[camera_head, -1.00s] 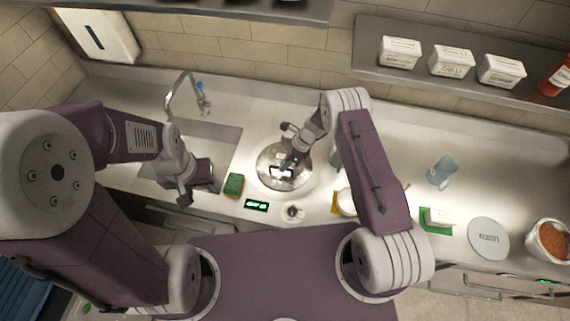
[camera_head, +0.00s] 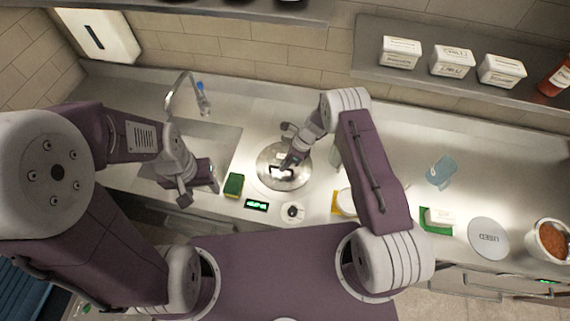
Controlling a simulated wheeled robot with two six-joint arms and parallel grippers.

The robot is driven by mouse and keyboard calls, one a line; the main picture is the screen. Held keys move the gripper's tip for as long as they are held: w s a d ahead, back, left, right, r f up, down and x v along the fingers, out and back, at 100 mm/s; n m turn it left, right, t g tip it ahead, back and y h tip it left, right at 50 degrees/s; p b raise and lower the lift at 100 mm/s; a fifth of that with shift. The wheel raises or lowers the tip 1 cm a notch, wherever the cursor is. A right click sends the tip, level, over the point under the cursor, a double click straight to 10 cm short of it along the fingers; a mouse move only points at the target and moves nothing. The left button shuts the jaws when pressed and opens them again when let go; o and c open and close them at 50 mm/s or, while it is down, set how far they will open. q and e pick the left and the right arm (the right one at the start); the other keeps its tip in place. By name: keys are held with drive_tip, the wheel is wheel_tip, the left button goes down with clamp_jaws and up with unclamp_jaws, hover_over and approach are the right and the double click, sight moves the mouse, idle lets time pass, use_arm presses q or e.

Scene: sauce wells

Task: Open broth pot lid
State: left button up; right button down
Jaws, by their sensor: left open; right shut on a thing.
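The broth pot's round steel lid (camera_head: 268,177) lies in the counter's middle, seen from above. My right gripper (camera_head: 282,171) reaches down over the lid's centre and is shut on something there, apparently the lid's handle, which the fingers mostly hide. I cannot tell whether the lid is seated or slightly raised. The pot body is hidden below it. My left gripper (camera_head: 200,190) is open and empty, near the sink's front right side, apart from the lid.
A green and yellow sponge (camera_head: 233,185), a lit display (camera_head: 256,205) and a knob (camera_head: 292,212) sit close to the lid. A blue cup (camera_head: 440,170), a round "USED" plate (camera_head: 488,238) and an orange-filled bowl (camera_head: 552,242) stand at right. White tubs (camera_head: 400,53) line the shelf.

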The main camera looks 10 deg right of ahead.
idle(0.4)
drive_tip(key=shift+w+d+b, duration=0.1)
drive_tip(key=shift+b, duration=0.25)
drive_tip(key=r+b, duration=0.1)
drive_tip(key=w+r+g+b, duration=0.1)
drive_tip(key=b, duration=0.1)
drive_tip(key=shift+w+d, duration=0.1)
drive_tip(key=shift+d, duration=0.1)
drive_tip(key=w+d+r+b, duration=0.2)
drive_tip(key=w+r+b, duration=0.2)
drive_tip(key=w+r, duration=0.1)
drive_tip(key=shift+r, duration=0.85)
drive_tip(key=shift+w, duration=0.1)
